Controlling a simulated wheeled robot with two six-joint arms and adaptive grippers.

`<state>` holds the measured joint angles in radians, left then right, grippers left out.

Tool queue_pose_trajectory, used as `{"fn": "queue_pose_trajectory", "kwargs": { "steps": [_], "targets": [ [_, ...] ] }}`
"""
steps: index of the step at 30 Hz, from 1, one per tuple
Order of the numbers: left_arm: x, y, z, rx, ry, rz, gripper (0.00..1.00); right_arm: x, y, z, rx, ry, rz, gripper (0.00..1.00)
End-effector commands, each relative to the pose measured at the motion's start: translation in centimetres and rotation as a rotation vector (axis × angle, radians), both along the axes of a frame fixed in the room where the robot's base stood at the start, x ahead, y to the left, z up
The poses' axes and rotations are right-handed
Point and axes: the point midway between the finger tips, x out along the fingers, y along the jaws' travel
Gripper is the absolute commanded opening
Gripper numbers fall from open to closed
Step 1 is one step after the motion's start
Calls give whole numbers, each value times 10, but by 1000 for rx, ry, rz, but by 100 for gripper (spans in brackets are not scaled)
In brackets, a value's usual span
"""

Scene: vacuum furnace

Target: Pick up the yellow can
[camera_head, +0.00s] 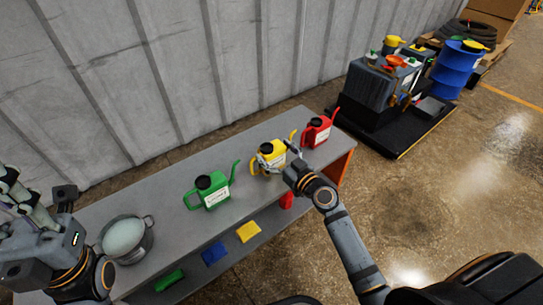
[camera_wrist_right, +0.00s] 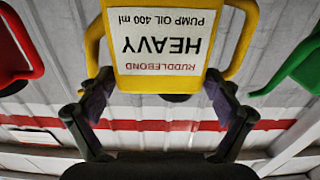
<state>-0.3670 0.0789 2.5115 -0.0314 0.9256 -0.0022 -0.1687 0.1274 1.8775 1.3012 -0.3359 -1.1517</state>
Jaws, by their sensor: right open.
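The yellow can (camera_head: 271,154) stands upright on the grey bench, between a green can and a red can. In the right wrist view the yellow can (camera_wrist_right: 178,45) appears upside down, with a white label reading "HEAVY" and "PUMP OIL 400 ml". My right gripper (camera_head: 290,164) is at the can's near right side in the head view. Its two fingers (camera_wrist_right: 160,88) are spread at either side of the can's lower edge in the wrist view. I cannot tell whether they touch it. My left gripper (camera_head: 38,225) is at the left edge, away from the can, its fingers partly unclear.
The green can (camera_head: 212,190) and red can (camera_head: 316,131) stand on the bench (camera_head: 165,190). A metal pot (camera_head: 124,238) is at the bench's left. Coloured blocks, including a yellow one (camera_head: 248,231), lie on the lower shelf. A blue drum (camera_head: 456,68) stands back right.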

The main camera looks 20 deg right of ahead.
Motion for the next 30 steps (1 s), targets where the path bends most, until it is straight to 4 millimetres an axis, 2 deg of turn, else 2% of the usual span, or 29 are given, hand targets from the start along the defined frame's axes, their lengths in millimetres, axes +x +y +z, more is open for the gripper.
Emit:
{"fn": "queue_pose_trajectory", "kwargs": {
  "steps": [3,10,24,30],
  "targets": [
    [0,0,0,1,0,-1,33,12,4,0,0,1,1,91],
    [0,0,0,3,1,-2,33,14,5,-1,-3,1,1,91],
    [1,-1,-1,5,4,-3,33,13,5,-1,-3,1,1,28],
    [1,-1,-1,5,5,-3,33,14,5,1,-2,-2,0,27]
  ]
}}
